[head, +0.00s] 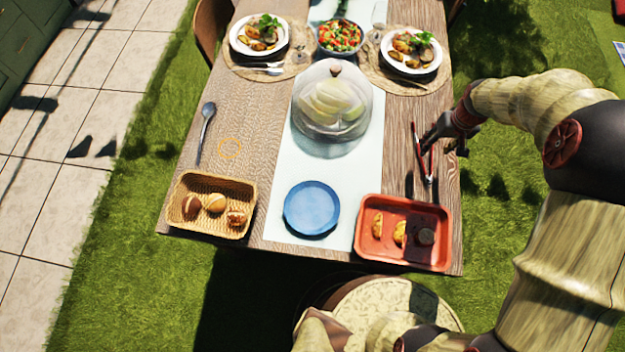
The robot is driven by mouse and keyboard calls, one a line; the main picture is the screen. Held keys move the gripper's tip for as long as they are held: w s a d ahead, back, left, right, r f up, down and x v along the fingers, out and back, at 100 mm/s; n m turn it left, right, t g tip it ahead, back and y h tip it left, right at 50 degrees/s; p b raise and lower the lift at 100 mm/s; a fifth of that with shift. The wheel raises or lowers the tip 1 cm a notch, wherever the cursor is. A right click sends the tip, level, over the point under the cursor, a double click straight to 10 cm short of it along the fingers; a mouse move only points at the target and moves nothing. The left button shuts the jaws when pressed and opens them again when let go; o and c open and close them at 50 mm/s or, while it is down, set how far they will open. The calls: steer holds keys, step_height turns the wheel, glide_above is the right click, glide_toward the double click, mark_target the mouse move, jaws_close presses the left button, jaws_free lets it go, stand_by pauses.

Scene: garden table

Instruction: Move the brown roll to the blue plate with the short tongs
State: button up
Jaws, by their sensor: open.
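The wicker basket (249,190) at the table's front left holds a dark brown roll (190,206), a lighter round roll (215,202) and another brown baked piece (236,217). The blue plate (311,208) is empty at the front middle. A pair of red and metal tongs (429,168) lies on the right side of the table, behind the red tray. My gripper (445,146) is open beside and partly over the tongs. I cannot tell whether it touches them.
The red tray (368,250) at front right holds two yellowish pieces and a dark round one. A glass dome (333,100) stands behind the plate. A large spoon (206,122) lies at left. Two filled plates and a salad bowl (340,38) stand at the back.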

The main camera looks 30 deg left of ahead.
mark_target(425, 160)
steer(key=f+b, duration=0.1)
steer(key=f, duration=0.1)
steer(key=f+b, duration=0.1)
steer(key=f, duration=0.2)
steer(key=f+b, duration=0.1)
steer(key=f, duration=0.1)
steer(key=shift+w+a+f+b, duration=0.15)
steer(key=shift+w+f+b, duration=0.05)
steer(key=shift+w+b, duration=0.2)
steer(key=shift+s, duration=0.1)
steer(key=c, duration=0.3)
steer(key=c, duration=0.4)
step_height(425, 160, up, 12)
steer(key=p, duration=0.8)
